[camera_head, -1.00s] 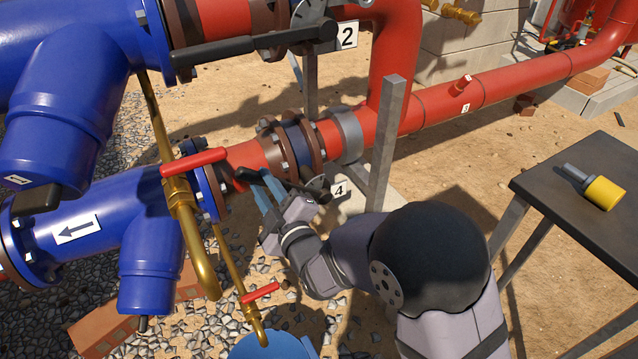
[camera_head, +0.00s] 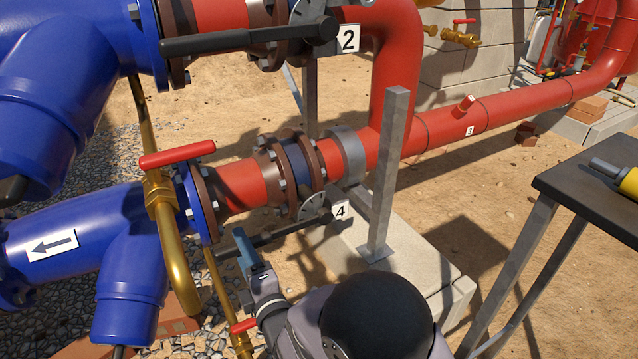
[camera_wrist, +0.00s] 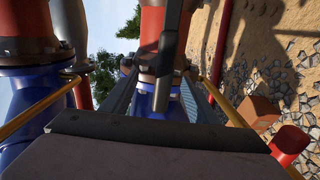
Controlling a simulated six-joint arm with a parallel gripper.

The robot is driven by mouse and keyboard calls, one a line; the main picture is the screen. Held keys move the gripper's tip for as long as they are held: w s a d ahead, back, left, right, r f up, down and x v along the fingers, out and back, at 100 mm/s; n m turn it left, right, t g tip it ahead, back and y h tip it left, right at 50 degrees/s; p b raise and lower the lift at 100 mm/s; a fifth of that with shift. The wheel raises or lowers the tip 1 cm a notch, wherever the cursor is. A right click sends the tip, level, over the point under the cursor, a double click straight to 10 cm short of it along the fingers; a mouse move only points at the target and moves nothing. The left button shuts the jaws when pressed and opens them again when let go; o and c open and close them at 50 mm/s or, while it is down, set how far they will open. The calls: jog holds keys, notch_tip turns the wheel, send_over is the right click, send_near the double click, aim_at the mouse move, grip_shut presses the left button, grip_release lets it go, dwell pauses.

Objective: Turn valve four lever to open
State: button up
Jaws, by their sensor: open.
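Valve four sits on the lower red pipe beside the label 4 (camera_head: 340,212). Its black lever (camera_head: 285,232) points left and slightly down, roughly along the pipe. My gripper (camera_head: 245,255) is open at the lever's outer part, with one blue finger in front of it. In the wrist view the dark lever (camera_wrist: 174,30) comes down from the top, and its end shows between the two spread fingers of my gripper (camera_wrist: 155,85). I cannot tell whether the fingers touch it. The far finger is mostly hidden in the head view.
A brass pipe with a red handle (camera_head: 178,154) stands left of my gripper. Valve two's black lever (camera_head: 245,38) is above, beside label 2 (camera_head: 348,38). A grey post (camera_head: 390,150) stands right of valve four. A dark table (camera_head: 600,195) holds a yellow tool (camera_head: 628,180) at right.

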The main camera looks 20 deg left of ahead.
jog(key=shift+o, duration=0.4)
jog(key=v, duration=0.7)
jog(key=shift+r, duration=0.15)
notch_tip(320, 180, up, 10)
jog(key=p, duration=0.5)
jog(key=shift+p, duration=0.3)
